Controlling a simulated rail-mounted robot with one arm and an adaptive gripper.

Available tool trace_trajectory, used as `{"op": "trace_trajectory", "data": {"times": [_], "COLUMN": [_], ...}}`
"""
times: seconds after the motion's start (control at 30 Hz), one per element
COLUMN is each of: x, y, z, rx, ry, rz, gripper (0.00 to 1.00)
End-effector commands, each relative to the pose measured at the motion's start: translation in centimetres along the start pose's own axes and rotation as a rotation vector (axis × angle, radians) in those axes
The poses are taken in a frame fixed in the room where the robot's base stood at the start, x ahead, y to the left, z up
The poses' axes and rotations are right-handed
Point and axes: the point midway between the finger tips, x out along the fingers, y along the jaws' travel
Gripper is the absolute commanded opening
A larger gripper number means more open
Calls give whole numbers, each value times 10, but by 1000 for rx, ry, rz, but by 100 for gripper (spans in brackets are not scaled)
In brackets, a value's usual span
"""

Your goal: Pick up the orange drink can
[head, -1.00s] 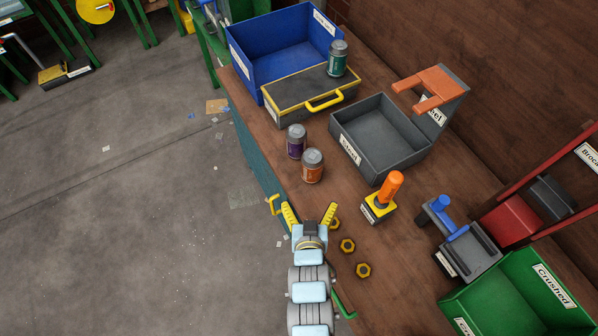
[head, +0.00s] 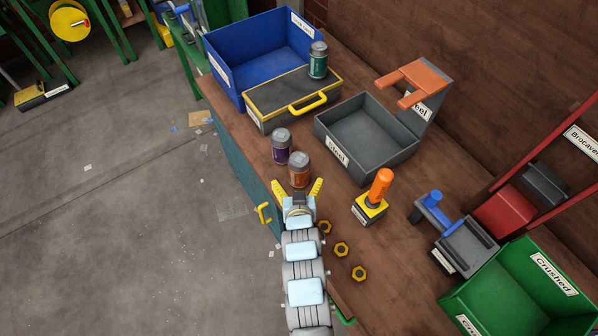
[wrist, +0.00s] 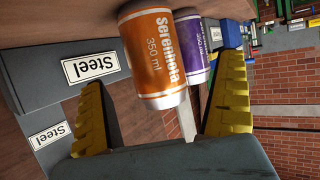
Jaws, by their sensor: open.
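The orange drink can (head: 299,170) stands upright on the brown bench, close in front of my gripper (head: 298,188). My gripper is open, with its yellow fingers spread towards the can. In the wrist view the orange can (wrist: 154,62) shows large between the two fingers (wrist: 165,112), with a gap on each side; I cannot tell how deep between them it is. A purple can (head: 281,147) stands just behind and left of the orange can. It also shows in the wrist view (wrist: 192,52), behind the orange can.
A grey Steel bin (head: 364,138) is right of the cans. A black case with a yellow handle (head: 293,97) carries a green can (head: 318,60); a blue bin (head: 228,62) is behind.

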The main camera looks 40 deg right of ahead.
Motion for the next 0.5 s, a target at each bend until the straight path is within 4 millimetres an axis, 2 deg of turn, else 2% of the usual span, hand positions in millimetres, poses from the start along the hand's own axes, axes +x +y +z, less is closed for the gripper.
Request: {"op": "trace_trajectory", "data": {"times": [0.37,0.5], "x": [17,30], "y": [2,5], "z": [2,2], "rx": [-1,-1], "ry": [-2,2], "rz": [2,1], "gripper": [100,100]}}
